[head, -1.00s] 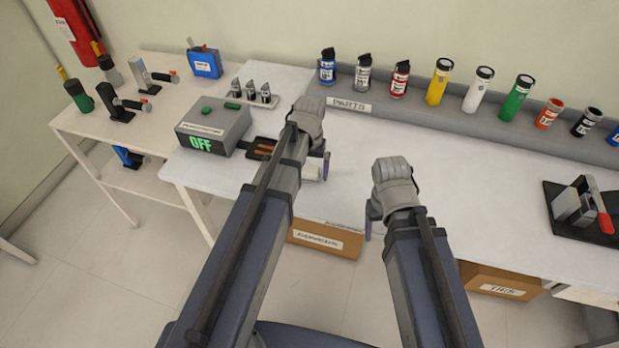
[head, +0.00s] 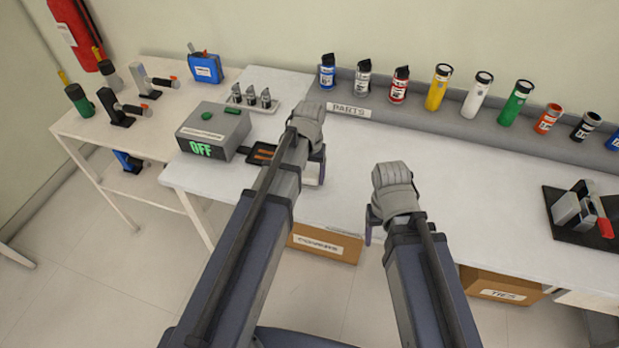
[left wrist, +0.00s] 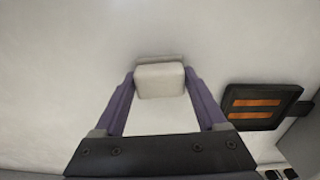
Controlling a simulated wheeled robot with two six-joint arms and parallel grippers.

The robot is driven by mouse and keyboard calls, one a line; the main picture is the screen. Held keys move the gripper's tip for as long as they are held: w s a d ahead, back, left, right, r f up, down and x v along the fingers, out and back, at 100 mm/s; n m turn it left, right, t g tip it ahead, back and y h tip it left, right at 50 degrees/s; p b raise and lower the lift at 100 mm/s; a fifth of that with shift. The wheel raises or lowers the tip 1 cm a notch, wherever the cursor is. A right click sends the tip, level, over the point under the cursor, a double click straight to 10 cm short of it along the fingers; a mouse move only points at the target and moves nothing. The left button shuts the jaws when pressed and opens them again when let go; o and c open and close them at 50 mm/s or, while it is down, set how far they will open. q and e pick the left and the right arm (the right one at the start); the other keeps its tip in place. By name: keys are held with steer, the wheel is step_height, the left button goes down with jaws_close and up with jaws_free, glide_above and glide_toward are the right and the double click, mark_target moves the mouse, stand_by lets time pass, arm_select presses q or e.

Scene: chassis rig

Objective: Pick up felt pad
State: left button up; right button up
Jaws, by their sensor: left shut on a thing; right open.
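The felt pad (left wrist: 160,81) is a small off-white block with rounded corners. In the left wrist view it sits between the two purple fingers of my left gripper (left wrist: 159,84), which is shut on it. In the head view my left gripper (head: 318,166) is over the white bench, and a sliver of something white shows by its fingers; the arm hides most of it. I cannot tell whether the pad touches the bench. My right gripper (head: 372,222) is open near the bench's front edge, and its fingers are mostly hidden behind its wrist.
A grey box reading OFF (head: 213,131) stands left of my left gripper, with a black tray with orange strips (head: 262,153) beside it. A grey parts rack (head: 445,112) holds several cans and tubes at the back. A black fixture with a red handle (head: 585,212) is at right. The bench's middle is clear.

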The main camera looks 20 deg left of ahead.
mark_target(310, 174)
arm_select(q)
steer(key=shift+r, duration=0.15)
arm_select(e)
steer(key=shift+r, duration=0.1)
arm_select(q)
step_height(310, 174, up, 10)
steer(key=p, duration=1)
arm_select(e)
step_height(310, 174, up, 10)
arm_select(q)
steer(key=o, duration=0.8)
steer(key=shift+c, duration=0.2)
steer(key=c, duration=0.6)
